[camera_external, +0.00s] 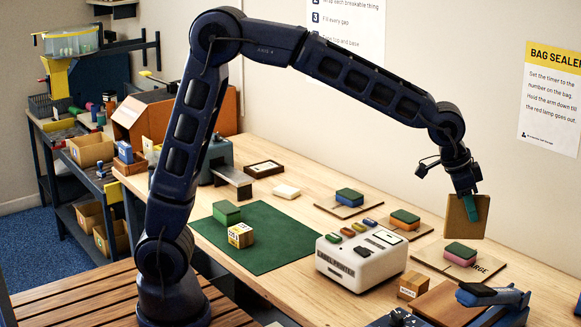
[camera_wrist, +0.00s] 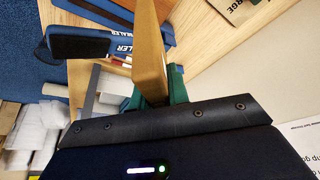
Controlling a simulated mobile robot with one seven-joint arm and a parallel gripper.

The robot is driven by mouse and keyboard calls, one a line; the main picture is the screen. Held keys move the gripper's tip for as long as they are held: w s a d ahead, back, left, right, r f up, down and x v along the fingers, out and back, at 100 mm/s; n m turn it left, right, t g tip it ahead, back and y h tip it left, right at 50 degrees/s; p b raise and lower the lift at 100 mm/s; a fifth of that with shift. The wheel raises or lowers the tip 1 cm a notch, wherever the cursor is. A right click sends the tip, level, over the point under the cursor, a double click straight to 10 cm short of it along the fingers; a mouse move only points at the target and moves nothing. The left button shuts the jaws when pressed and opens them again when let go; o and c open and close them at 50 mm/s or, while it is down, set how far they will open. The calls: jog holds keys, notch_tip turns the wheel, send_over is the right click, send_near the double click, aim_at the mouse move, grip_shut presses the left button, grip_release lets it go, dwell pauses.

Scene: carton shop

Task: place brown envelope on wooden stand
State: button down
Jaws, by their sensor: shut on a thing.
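The brown envelope (camera_external: 458,222) is held on edge, roughly upright, in my gripper (camera_external: 472,206) above the right part of the workbench. In the wrist view the brown envelope (camera_wrist: 149,45) stands edge-on between the green fingers of my gripper (camera_wrist: 156,90), pointing away from the wrist. The envelope is clear of the bench top. Which thing is the wooden stand I cannot tell for sure; a flat brown wooden board (camera_external: 432,304) lies below the gripper at the bench's front, beside the blue sealer.
A blue sealer (camera_external: 478,295) stands at the front right and shows in the wrist view (camera_wrist: 82,46). A pink-and-green block sits on a board marked LARGE (camera_external: 488,268). A white label printer (camera_external: 350,262) and small carton (camera_external: 412,285) stand left. A green mat (camera_external: 275,250) has free room.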

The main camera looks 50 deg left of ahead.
notch_tip(320, 180, down, 18)
jog(key=shift+f, duration=0.15)
dwell(0.5)
jog(key=shift+f, duration=0.15)
jog(key=c, duration=1.3)
grip_release()
jog(key=shift+c, duration=0.2)
